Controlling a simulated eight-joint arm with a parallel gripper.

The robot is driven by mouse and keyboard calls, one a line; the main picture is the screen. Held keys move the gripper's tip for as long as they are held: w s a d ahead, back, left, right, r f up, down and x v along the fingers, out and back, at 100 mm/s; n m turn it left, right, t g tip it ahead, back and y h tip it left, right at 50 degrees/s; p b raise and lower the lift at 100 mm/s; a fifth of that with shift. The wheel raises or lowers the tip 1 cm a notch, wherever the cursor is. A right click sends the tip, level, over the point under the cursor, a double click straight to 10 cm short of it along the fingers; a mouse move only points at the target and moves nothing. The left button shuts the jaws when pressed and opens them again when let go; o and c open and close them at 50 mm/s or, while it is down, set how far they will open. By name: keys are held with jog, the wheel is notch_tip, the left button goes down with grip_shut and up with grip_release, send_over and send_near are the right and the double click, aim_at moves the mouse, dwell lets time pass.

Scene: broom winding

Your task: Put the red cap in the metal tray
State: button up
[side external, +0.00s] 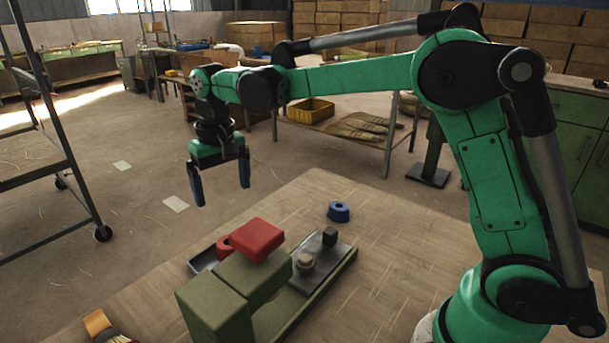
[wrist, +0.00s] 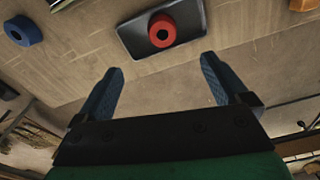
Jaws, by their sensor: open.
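The red cap (wrist: 153,34), a short ring with a dark hole, sits inside the metal tray (wrist: 190,27) in the wrist view. In the side view the cap (side external: 223,249) is partly hidden behind a red block, and the tray (side external: 203,260) shows only at its left part. My gripper (side external: 221,193) is open and empty, raised above and beyond the tray near the table's far edge. Its two blue fingers are spread apart in the wrist view (wrist: 162,66), clear of the cap.
A green machine (side external: 215,305) with a red block (side external: 256,239) on top stands in front of the tray. A blue ring (side external: 339,213) lies right of it, beside a dark plate with small parts (side external: 322,262). An orange-ended item (side external: 98,323) lies front left. The table's right side is clear.

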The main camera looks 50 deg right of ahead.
jog(key=s+d+n+t, duration=0.1)
jog(key=s+d+t, duration=0.1)
jog(key=s, duration=0.5)
jog(key=s+d+n+t, duration=0.1)
jog(key=s+t, duration=0.3)
jog(key=s, duration=0.3)
jog(key=shift+s+d+t, duration=0.35)
jog(key=shift+s+t, duration=0.05)
dwell(0.4)
